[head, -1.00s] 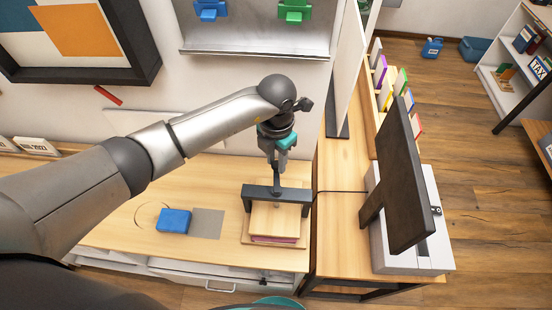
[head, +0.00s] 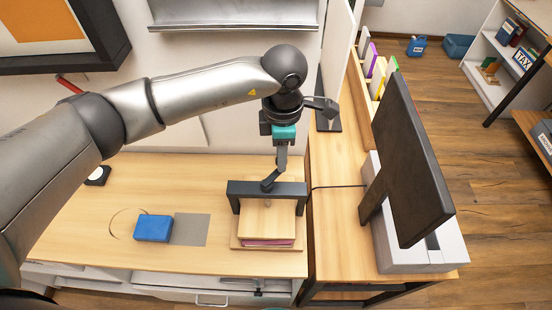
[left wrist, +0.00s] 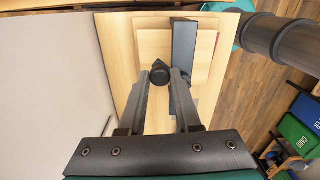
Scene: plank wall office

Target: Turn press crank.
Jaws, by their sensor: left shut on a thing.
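The press (head: 296,190) stands on the wooden desk, a dark frame over stacked wooden boards (head: 267,217) with a pinkish layer low in the stack. Its dark crank (head: 270,182) sits on top of the frame's crossbar. My left gripper (head: 280,166) reaches down from above and is shut on the crank's handle, which is mostly hidden by the fingers.
A blue block (head: 153,228) and a grey square (head: 190,229) lie on the desk (head: 110,255) left of the press. A monitor (head: 405,160) stands on the side desk to the right. The desk's front left is clear.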

